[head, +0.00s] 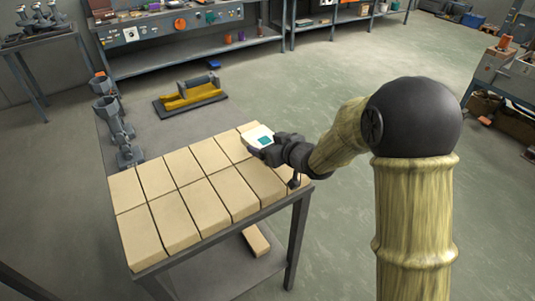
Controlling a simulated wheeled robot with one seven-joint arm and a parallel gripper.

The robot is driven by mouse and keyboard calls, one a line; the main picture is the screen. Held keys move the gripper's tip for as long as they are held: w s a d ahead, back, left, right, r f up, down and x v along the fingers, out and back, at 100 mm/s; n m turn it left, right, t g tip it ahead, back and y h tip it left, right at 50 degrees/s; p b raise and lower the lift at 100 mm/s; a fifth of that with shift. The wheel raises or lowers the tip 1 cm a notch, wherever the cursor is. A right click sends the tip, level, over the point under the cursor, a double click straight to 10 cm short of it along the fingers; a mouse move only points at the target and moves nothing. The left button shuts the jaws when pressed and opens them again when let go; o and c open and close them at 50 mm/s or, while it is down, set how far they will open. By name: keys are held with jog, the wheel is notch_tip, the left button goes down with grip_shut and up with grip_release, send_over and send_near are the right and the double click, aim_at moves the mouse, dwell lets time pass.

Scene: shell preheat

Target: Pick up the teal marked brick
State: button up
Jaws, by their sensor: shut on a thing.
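The teal marked brick (257,137) is a pale block with a teal square on its top face. It is at the far right part of the table, at the end of the rows of tan bricks. My gripper (268,148) reaches in from the right and is shut on this brick. The brick looks slightly tilted against its neighbours. My gripper hides part of its near side, and I cannot tell whether its underside is clear of the bricks below.
Two rows of plain tan bricks (180,167) cover the front of the grey table (147,133). Metal cup-like fittings (123,135) stand at its left edge. A yellow and grey tool (190,95) lies at the back. One brick (256,240) rests on the lower shelf. Open floor lies to the right.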

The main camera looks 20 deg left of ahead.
aim_at(268, 143)
notch_tip(268, 143, up, 5)
jog(key=shift+f, duration=0.1)
dwell(0.6)
